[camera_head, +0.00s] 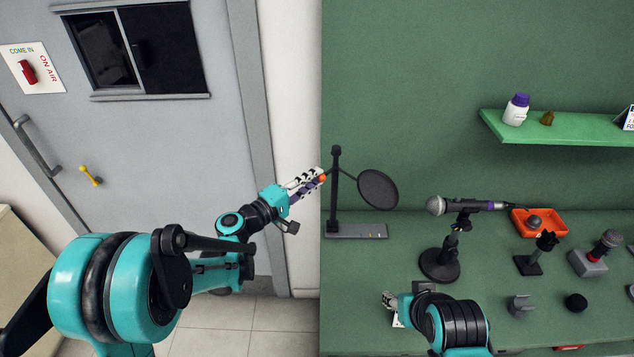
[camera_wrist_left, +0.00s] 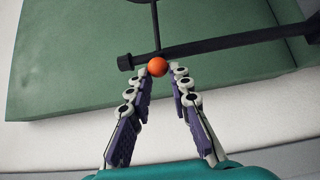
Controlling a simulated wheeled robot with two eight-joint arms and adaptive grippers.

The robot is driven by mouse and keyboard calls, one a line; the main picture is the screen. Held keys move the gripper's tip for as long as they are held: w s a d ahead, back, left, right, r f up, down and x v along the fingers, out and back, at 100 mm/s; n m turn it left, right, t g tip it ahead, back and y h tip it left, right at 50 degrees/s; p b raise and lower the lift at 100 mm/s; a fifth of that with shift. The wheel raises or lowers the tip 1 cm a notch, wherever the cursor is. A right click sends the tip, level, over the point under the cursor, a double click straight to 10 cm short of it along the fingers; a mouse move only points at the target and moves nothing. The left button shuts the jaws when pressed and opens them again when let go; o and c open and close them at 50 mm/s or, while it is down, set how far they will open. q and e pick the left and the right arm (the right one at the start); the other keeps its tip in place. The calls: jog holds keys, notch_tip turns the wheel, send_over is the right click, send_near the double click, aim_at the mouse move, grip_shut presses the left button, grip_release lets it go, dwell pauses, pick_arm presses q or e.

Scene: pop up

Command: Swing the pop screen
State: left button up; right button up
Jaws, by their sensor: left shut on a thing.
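The pop screen (camera_head: 378,189) is a dark round disc on a thin arm, to the right of a black upright post (camera_head: 335,200). An orange ball knob (camera_head: 322,178) is on the other side of the post; it also shows in the left wrist view (camera_wrist_left: 157,67). My left gripper (camera_head: 317,180) reaches in from the left, its fingertips closed on the orange knob. In the wrist view the fingertips (camera_wrist_left: 161,74) meet at the ball. My right gripper (camera_head: 389,301) is low over the green table's front left; its fingers are too small to read.
A microphone on a stand (camera_head: 440,262) stands right of the pop screen. An orange tray (camera_head: 540,222) and several small stands are farther right. A green shelf (camera_head: 560,128) with a white bottle (camera_head: 516,110) hangs above. A grey door (camera_head: 150,150) is at left.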

pick_arm(q)
jog(key=shift+w+a, duration=0.15)
grip_shut()
jog(key=shift+w+a, duration=0.5)
jog(key=shift+w, duration=0.15)
jog(key=shift+w+a, duration=0.5)
jog(key=shift+w, duration=0.2)
jog(key=o, duration=0.5)
grip_release()
